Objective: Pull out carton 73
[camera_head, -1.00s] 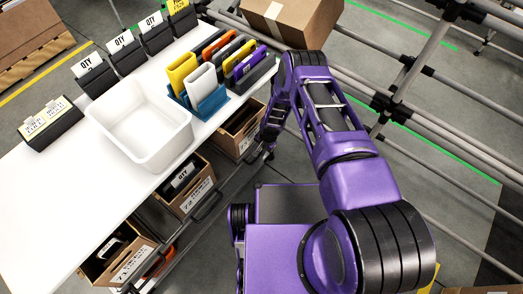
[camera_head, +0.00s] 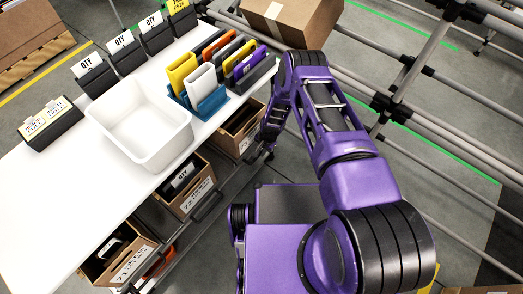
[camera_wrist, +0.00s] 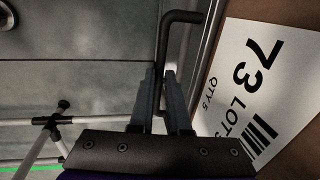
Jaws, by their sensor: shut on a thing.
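Carton 73 is a brown carton with a white label (camera_wrist: 262,85) reading "73 LOT" and "QTY 5" on the right of the wrist view. In the head view, the rear brown carton (camera_head: 246,141) under the bench is beside my gripper; its number is too small to read there. My gripper (camera_wrist: 162,98) is shut on a black bent bar (camera_wrist: 161,60), which rises between its fingers and bends right at the top, beside the carton's label.
More cartons, labelled 72 (camera_head: 199,193) and 71 (camera_head: 131,262), stand under the white bench (camera_head: 50,190). A white bin (camera_head: 126,150) and a blue holder (camera_head: 204,108) are on top. Grey pipe racking (camera_head: 440,100) and a brown box (camera_head: 310,25) stand beyond the arm.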

